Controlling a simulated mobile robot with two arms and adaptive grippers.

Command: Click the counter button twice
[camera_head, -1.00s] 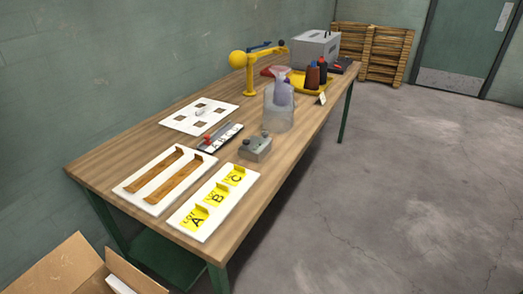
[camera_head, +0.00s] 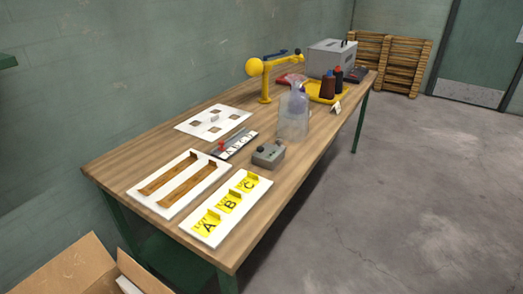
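A small grey box (camera_head: 268,155) with dark knobs or buttons on top sits near the table's right edge, at mid-length. It may be the counter, but its markings are too small to read. Beside it on the left lies a flat dark and white strip (camera_head: 236,146) with a red knob at its near-left end. Neither of my grippers shows in the head view.
The wooden table (camera_head: 110,173) holds a white board with yellow A, B, C labels (camera_head: 248,207), a board with brown strips (camera_head: 210,185), a clear container (camera_head: 292,125), a yellow arm-like fixture (camera_head: 265,85) and a grey case (camera_head: 328,58). A cardboard box (camera_head: 65,272) stands below left. The floor at right is clear.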

